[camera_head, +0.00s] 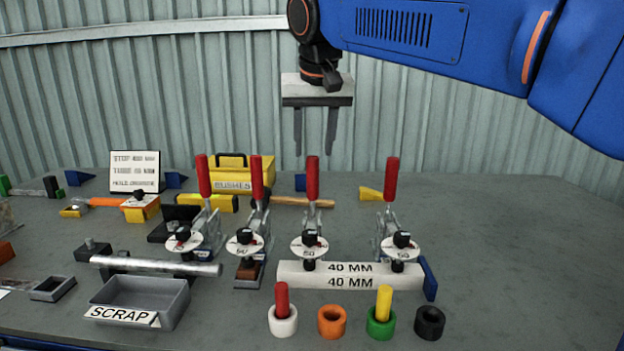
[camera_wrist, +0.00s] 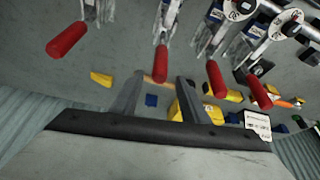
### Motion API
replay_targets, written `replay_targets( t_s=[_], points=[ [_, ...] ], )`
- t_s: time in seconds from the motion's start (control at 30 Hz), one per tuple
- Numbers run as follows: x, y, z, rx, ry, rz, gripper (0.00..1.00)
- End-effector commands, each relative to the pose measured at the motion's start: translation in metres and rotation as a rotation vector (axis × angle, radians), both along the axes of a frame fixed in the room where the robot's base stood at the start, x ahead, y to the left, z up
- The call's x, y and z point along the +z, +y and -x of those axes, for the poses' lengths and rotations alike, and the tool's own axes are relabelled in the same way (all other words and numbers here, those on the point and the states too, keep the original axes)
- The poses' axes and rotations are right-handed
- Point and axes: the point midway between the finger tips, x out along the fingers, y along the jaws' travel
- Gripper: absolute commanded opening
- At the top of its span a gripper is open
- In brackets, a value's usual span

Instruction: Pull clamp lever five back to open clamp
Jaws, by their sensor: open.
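Several toggle clamps stand in a row on the grey bench, each with a red lever handle pointing up. In the head view the red levers are the far left one (camera_head: 204,176), the second (camera_head: 256,178), the third (camera_head: 312,178) and the far right one (camera_head: 391,180). I cannot tell which is lever five. The two right clamps press on a pale 40 MM bar (camera_head: 350,275). My gripper (camera_head: 314,150) is open and empty, fingers down, above and behind the third lever.
A yellow bushes box (camera_head: 243,173), a hammer (camera_head: 300,202) and a sign (camera_head: 135,172) stand behind the clamps. A grey scrap tray (camera_head: 175,305) and several coloured rings (camera_head: 332,321) are in front. The bench's right side is clear.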

Motion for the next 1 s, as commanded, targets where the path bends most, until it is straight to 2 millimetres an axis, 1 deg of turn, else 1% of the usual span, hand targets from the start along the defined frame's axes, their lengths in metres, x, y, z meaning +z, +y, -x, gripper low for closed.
replay_targets(
  t_s=[0.03,0.3,0.5,0.7,1.0],
  points=[
    [-0.01,0.0,-0.004,0.0,0.002,0.001,0.41],
    [-0.053,0.002,-0.022,0.0,0.002,0.001,0.41],
    [-0.08,0.004,-0.033,0.0,0.001,0.0,0.41],
    [-0.095,0.005,-0.039,0.0,0.0,0.0,0.41],
    [-0.098,0.005,-0.04,0.0,0.0,0.0,0.41]
  ],
)
